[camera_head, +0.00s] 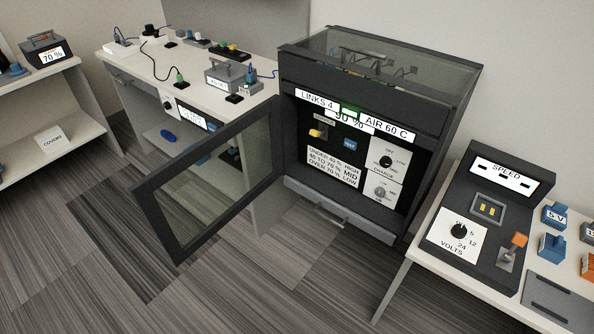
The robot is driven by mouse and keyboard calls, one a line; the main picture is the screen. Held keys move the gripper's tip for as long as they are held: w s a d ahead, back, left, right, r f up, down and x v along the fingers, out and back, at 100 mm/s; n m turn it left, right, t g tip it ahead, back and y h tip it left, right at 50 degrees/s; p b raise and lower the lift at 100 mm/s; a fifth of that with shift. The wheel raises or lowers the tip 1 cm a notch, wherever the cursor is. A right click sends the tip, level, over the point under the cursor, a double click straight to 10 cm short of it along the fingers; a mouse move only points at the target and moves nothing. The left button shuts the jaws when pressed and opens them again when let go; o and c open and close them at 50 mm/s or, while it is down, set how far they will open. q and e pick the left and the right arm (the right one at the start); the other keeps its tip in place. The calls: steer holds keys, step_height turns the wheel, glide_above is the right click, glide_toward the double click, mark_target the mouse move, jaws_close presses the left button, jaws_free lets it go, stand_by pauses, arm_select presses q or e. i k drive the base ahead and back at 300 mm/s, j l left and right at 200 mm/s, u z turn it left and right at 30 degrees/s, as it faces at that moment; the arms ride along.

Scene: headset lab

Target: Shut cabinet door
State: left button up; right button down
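The cabinet (460,88) is a dark box with a clear top, standing in the middle of the view. Its door (153,213) has a dark frame with a see-through pane. The door is swung wide open toward the left and front, hinged at the left edge of the cabinet front. The inside panel shows a yellow part (316,133), a blue part (349,145), a printed label (333,167) and two white plates with knobs (388,161). Neither of my grippers is in view.
A white bench (135,62) with cables and small devices stands behind the door, at the left. A table with a SPEED console (503,183) and blue and orange blocks is at the right. A shelf (20,88) is far left. The carpet in front is clear.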

mark_target(142, 191)
steer(key=j+z, duration=0.1)
steer(key=z, duration=0.35)
steer(key=i+j+z, duration=0.1)
steer(key=z, duration=0.3)
steer(key=j+z, duration=0.25)
steer(key=z, duration=0.2)
steer(key=j+z, duration=0.15)
steer(key=z, duration=0.3)
steer(key=k+j, duration=0.1)
steer(key=j, duration=0.6)
steer(key=k+j, duration=0.1)
steer(key=j, duration=0.55)
steer(key=k+j, duration=0.1)
steer(key=j, duration=0.6)
steer(key=k+j, duration=0.1)
steer(key=j, duration=1.25)
steer(key=k, duration=0.45)
